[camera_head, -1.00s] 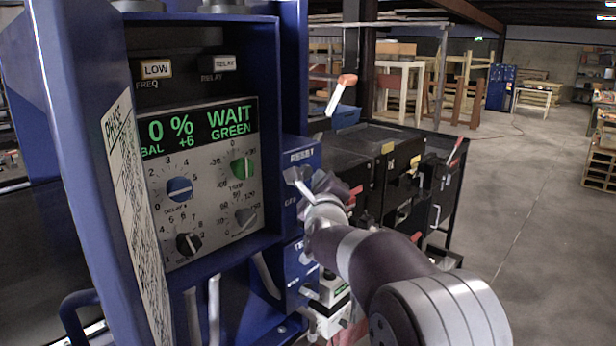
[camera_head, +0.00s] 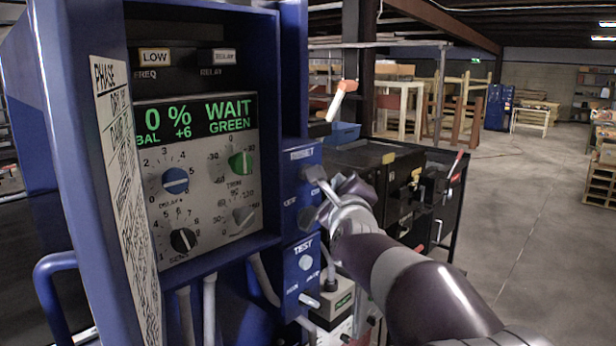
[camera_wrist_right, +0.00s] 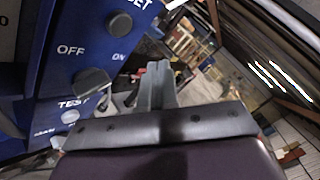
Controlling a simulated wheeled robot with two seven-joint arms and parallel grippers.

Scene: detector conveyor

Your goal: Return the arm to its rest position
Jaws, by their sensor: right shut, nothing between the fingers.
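My right gripper (camera_head: 326,190) is in front of the right edge of the blue control box, near the RESET and OFF/ON controls. In the right wrist view its two grey fingers (camera_wrist_right: 155,88) are together with nothing between them, apart from the panel. The blue switch panel (camera_head: 303,262) carries the RESET label, an OFF/ON switch (camera_wrist_right: 95,82) and a TEST button (camera_wrist_right: 70,116). My right arm (camera_head: 400,275) is stretched forward from the lower right. My left arm and gripper are not in view.
The display (camera_head: 195,118) reads 0 %, BAL +6, WAIT GREEN. Knobs sit below it. A blue tube handle (camera_head: 48,290) juts out at lower left. Black machinery (camera_head: 375,165) with levers stands behind my arm. Open concrete floor (camera_head: 530,230) lies to the right.

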